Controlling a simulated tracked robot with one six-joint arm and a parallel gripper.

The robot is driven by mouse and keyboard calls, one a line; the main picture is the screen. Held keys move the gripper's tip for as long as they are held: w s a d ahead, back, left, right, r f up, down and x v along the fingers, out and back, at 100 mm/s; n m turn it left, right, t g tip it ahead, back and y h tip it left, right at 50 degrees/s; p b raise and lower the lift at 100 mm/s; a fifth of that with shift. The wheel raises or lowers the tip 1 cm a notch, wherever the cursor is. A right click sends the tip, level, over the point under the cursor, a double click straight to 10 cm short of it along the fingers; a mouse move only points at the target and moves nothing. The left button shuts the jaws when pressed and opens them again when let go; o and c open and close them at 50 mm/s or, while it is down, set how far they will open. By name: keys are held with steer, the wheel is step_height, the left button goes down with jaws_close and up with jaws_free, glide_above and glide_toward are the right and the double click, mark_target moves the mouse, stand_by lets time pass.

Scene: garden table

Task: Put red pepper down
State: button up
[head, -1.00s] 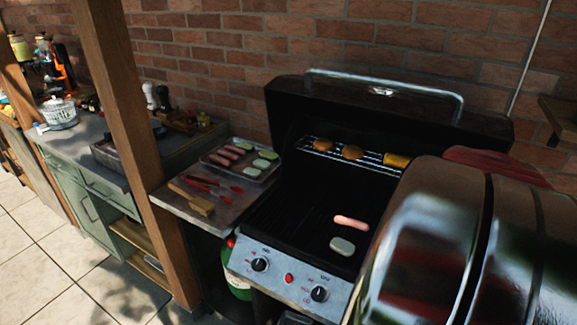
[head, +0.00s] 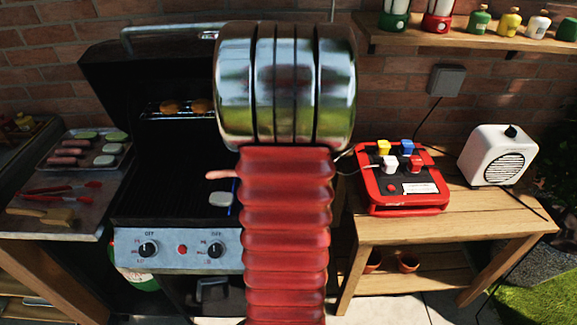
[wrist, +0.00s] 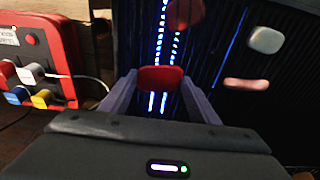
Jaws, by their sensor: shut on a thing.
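My gripper (wrist: 160,88) is shut on a red pepper piece (wrist: 161,78), which sits between the fingertips in the wrist view. Dark grill grate (wrist: 225,105) lies behind it; I cannot tell whether the pepper touches it. A second, darker red piece (wrist: 184,14) shows beyond the fingertips at the top of the wrist view. In the head view my arm covers the gripper, the pepper and the right part of the grill (head: 165,200).
A sausage (head: 222,174) and a pale slice (head: 220,198) lie on the grate. Browned pieces (head: 170,106) rest on the upper rack. A tray (head: 62,165) of food and tools are at left. A red box with coloured plugs (head: 402,178) and a white speaker (head: 497,155) stand at right.

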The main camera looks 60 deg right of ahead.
steer(key=shift+w+d+f, duration=0.1)
steer(key=shift+w+d, duration=0.2)
steer(key=shift+d, duration=0.25)
steer(key=shift+w+d, duration=0.25)
steer(key=shift+d, duration=0.25)
steer(key=shift+f, duration=0.95)
steer(key=shift+f, duration=0.1)
step_height(320, 180, down, 4)
steer(key=shift+a+f, duration=0.1)
steer(key=shift+d+f, duration=0.2)
steer(key=shift+f, duration=0.05)
steer(key=shift+f, duration=0.15)
steer(key=o, duration=1.1)
steer(key=shift+o, duration=0.2)
